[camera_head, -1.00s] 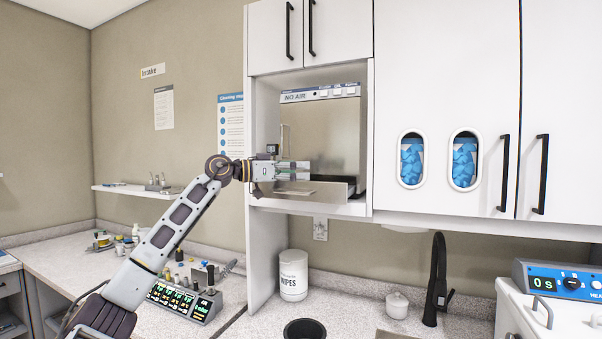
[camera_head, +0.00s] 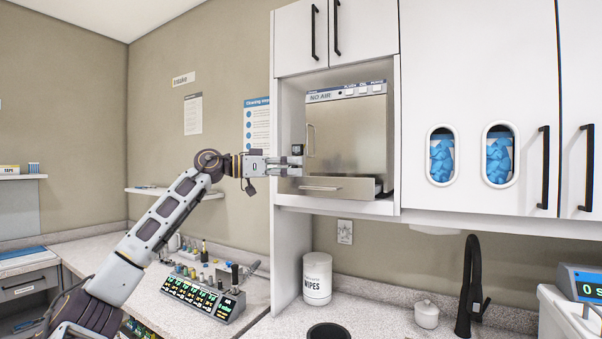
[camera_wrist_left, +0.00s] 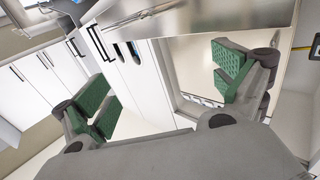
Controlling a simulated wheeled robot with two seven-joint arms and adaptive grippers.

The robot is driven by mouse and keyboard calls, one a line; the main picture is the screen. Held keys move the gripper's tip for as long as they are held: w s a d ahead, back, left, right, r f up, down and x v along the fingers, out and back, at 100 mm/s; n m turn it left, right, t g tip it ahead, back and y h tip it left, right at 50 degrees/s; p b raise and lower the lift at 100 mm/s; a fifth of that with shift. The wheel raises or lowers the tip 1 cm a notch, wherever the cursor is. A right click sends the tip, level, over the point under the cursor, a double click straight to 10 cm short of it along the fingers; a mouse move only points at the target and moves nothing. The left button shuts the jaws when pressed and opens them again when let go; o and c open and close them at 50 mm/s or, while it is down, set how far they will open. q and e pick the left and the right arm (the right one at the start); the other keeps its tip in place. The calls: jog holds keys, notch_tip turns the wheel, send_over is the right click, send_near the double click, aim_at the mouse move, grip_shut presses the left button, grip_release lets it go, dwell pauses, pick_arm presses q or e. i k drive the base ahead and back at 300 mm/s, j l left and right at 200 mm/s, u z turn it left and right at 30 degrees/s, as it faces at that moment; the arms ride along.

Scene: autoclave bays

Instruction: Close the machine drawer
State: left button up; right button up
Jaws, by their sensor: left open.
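The machine (camera_head: 347,130) is a steel-fronted unit marked NO AIR in a cabinet niche. Its drawer (camera_head: 352,188), low on the front, stands partly pulled out, with a handle (camera_head: 320,188) across its face. My left gripper (camera_head: 298,165) is at the niche's left side, just above and in front of the drawer's left end, and looks empty. In the left wrist view its green-padded fingers (camera_wrist_left: 168,92) are spread wide with nothing between them. A metal panel (camera_wrist_left: 215,18) crosses the top of that view. I cannot tell whether the gripper touches anything. My right gripper is out of view.
The niche's left side wall (camera_head: 284,235) is close to my gripper. White cabinet doors (camera_head: 478,90) with black handles stand to the right. Below are a counter with a wipes tub (camera_head: 317,278), a black tap (camera_head: 472,285) and a display block (camera_head: 203,297). A small shelf (camera_head: 165,193) is at left.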

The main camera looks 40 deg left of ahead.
aim_at(346, 187)
jog(key=u, duration=1.25)
jog(key=i+l+z, duration=0.15)
jog(key=l, duration=0.45)
jog(key=k+l, duration=0.05)
